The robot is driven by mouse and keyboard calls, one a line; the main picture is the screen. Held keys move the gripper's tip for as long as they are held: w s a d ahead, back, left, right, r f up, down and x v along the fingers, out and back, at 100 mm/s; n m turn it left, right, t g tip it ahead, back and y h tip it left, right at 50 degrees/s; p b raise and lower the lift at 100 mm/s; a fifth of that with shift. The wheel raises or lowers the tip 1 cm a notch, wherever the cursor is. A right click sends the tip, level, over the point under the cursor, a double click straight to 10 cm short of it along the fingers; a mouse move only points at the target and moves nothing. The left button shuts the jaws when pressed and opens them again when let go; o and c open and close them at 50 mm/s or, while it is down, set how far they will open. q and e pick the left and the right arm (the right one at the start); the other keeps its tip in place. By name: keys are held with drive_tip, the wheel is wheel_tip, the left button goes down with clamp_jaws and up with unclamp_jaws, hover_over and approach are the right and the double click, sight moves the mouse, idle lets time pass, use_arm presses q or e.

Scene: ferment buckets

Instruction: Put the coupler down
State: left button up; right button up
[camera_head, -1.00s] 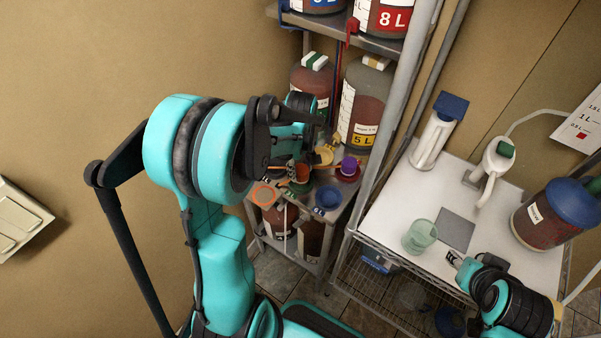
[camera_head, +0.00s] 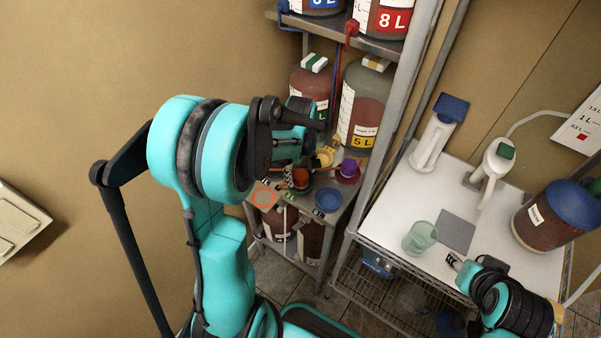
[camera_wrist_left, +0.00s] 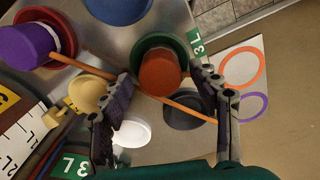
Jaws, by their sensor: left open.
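An orange cylinder, which looks like the coupler, stands in a green round cap (camera_wrist_left: 183,46) on the grey shelf in the left wrist view. The orange cylinder (camera_wrist_left: 160,72) also shows in the head view (camera_head: 301,178). My left gripper (camera_wrist_left: 163,76) is open, with its fingers at either side of the cylinder's near end; I cannot tell whether they touch it. In the head view, my left gripper (camera_head: 299,164) is partly hidden by its own arm. My right gripper (camera_head: 455,260) is over the white table; its jaws are too small to judge.
A purple cylinder (camera_wrist_left: 25,44) stands in a red cap beside a blue cap (camera_head: 328,199). A yellow cup (camera_wrist_left: 88,92) and a thin orange-brown rod (camera_wrist_left: 97,73) are close to the left fingers. An orange ring mark (camera_head: 264,197) lies on a white sheet. Large bottles stand behind.

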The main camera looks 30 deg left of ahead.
sight(301, 174)
use_arm(q)
wheel_tip(301, 174, up, 11)
drive_tip(key=p, duration=0.3)
drive_tip(key=s+d+r+m+t, duration=0.4)
drive_tip(key=s+d+m+t, duration=0.3)
drive_tip(key=s+d+m, duration=0.3)
drive_tip(key=s+m, duration=0.1)
drive_tip(key=m, duration=0.3)
drive_tip(key=shift+d+r, duration=0.3)
drive_tip(key=shift+d, duration=0.1)
wheel_tip(301, 174, down, 9)
drive_tip(key=b, duration=0.9)
drive_tip(key=shift+f+b, duration=0.15)
drive_tip(key=shift+b, duration=0.2)
